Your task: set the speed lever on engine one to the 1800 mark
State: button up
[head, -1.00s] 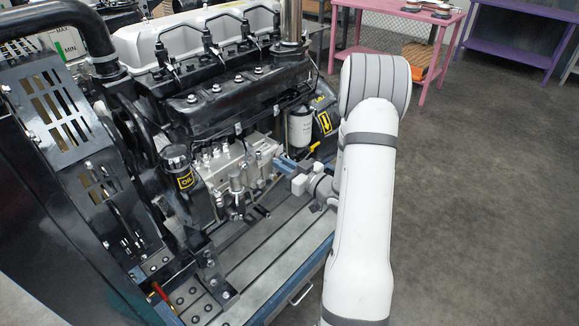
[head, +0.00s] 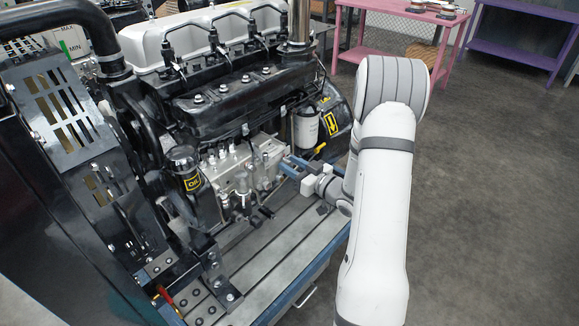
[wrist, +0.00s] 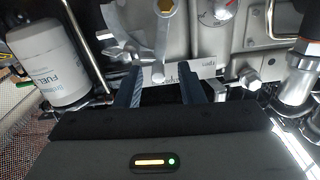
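In the wrist view, my gripper (wrist: 160,67) is open, with its two dark blue fingers apart. A light grey lever-like arm (wrist: 158,50) hangs from a brass-coloured bolt, and its rounded lower end lies between the fingertips in the picture. I cannot tell whether either finger touches it. In the head view, my gripper (head: 288,166) reaches the pale pump housing (head: 240,170) on the black engine (head: 240,100); the lever is too small to make out.
A white fuel filter (wrist: 48,62) stands left of the fingers in the wrist view, and a metal pipe fitting (wrist: 298,85) at right. Open floor (head: 490,200) lies to the right.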

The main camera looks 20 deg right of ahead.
jog(key=v, duration=0.7)
jog(key=shift+s+b, duration=0.4)
jog(key=shift+b, duration=0.05)
jog(key=shift+d+r, duration=0.1)
jog(key=shift+d, duration=0.05)
notch_tip(320, 180, up, 6)
jog(key=w+m+g+h+p, duration=0.15)
jog(key=g+h, duration=0.25)
jog(key=h, duration=0.5)
jog(key=s+a+r+m+g, duration=0.1)
jog(key=s+a+r+g, duration=0.1)
jog(key=s, duration=0.5)
jog(key=s+a+r+m+g+p, duration=0.1)
jog(key=s+a+r+g, duration=0.2)
jog(key=s+a, duration=0.3)
jog(key=s+a+r+m+g+p, duration=0.1)
jog(key=s+a+g, duration=0.3)
jog(key=s, duration=0.5)
jog(key=shift+s+a+r, duration=0.35)
jog(key=shift+a+r, duration=0.05)
jog(key=shift+r, duration=0.5)
